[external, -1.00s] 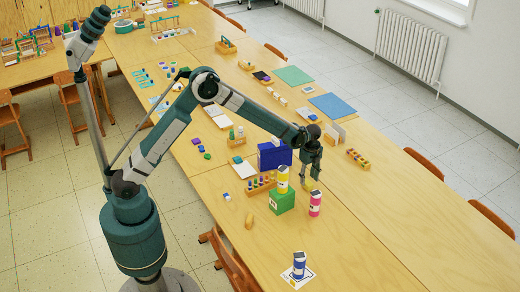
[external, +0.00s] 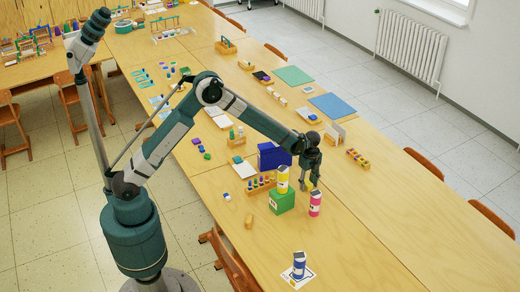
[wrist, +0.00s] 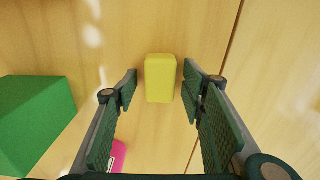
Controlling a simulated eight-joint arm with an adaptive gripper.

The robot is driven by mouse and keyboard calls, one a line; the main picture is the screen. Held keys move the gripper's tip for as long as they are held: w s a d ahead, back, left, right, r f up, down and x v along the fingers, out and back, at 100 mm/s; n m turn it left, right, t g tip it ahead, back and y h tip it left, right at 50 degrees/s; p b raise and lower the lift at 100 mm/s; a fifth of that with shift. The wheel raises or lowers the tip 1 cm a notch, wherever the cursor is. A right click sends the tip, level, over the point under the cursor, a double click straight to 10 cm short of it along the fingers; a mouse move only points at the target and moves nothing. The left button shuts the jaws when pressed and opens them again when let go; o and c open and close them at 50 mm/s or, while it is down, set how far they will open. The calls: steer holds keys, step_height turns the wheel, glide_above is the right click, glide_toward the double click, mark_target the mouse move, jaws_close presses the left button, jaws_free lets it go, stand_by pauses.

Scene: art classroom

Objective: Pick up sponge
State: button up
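A yellow sponge (wrist: 160,79), a rounded block, lies on the wooden table in the wrist view. It sits between the fingertips of my gripper (wrist: 160,88), with a gap on each side. My gripper is open and points down over it. In the external view my gripper (external: 310,178) hangs low over the table, right of the green box, and only a small yellow part of the sponge (external: 309,185) shows beneath it.
A pink bottle (external: 315,203) stands close in front. A blue box (external: 273,155) is behind.

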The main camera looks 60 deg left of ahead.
mark_target(308, 183)
steer(key=c, duration=0.7)
steer(key=shift+r, duration=0.15)
steer(key=shift+r+p, duration=0.9)
steer(key=shift+r, duration=4)
